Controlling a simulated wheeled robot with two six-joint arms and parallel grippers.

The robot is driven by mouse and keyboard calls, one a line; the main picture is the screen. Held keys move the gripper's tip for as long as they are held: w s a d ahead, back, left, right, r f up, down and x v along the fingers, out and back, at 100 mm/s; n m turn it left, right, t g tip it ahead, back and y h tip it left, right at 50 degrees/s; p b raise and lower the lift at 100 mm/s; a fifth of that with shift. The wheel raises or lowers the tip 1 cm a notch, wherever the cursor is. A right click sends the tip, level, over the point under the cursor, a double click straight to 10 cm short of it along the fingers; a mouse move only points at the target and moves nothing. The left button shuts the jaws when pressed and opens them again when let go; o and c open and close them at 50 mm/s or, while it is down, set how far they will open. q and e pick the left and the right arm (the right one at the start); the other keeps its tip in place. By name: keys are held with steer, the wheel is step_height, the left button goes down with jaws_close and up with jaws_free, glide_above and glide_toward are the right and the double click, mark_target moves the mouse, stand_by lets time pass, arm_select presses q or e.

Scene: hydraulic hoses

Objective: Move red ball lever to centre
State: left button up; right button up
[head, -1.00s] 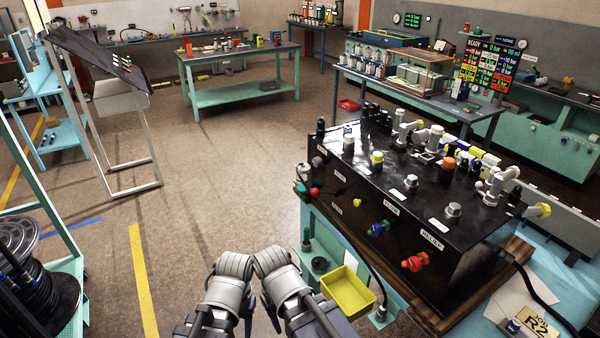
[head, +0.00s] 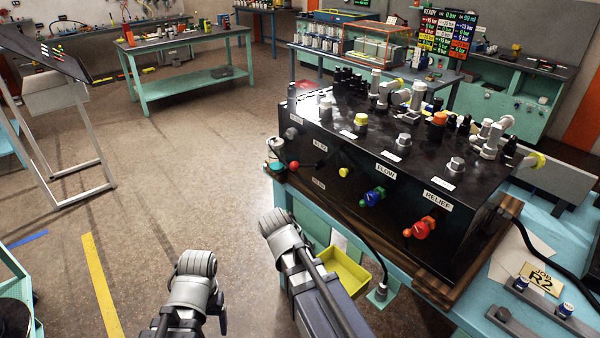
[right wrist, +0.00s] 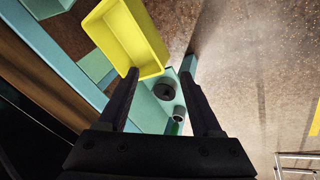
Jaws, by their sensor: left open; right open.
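The red ball lever (head: 294,165) is on the left part of the black box's front face, its ball sticking out near the left corner. The black hydraulic box (head: 330,215) stands on a turquoise bench. My left gripper (head: 192,318) is low at the bottom edge, over the floor, left of the bench and apart from the lever; its tips are hard to see. In the right wrist view my right gripper (right wrist: 158,78) is open and empty, pointing down near a yellow tray.
The yellow tray (head: 343,269) sits on the bench's lower shelf, partly behind my right arm. Blue (head: 374,197) and red (head: 421,228) knobs stick out of the box front. A black hose hangs before the box. Open floor lies to the left.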

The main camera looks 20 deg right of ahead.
mark_target(291, 168)
steer(key=w+d+r+m+t+h, duration=0.35)
steer(key=w+r+h, duration=0.25)
steer(key=w+r, duration=0.2)
steer(key=w+a+r+m+t+h, duration=0.1)
steer(key=w+r, duration=0.1)
steer(key=r, duration=0.2)
steer(key=w+a+r+m+t+h, duration=0.1)
steer(key=w+r+t+h, duration=0.1)
steer(key=r, duration=0.2)
steer(key=w+a+r+m+t+h, duration=0.1)
steer(key=w+r+t, duration=0.1)
steer(key=r, duration=0.2)
steer(key=shift+a+r+m+h, duration=0.2)
steer(key=shift+a+m+h, duration=0.15)
steer(key=shift+h, duration=0.05)
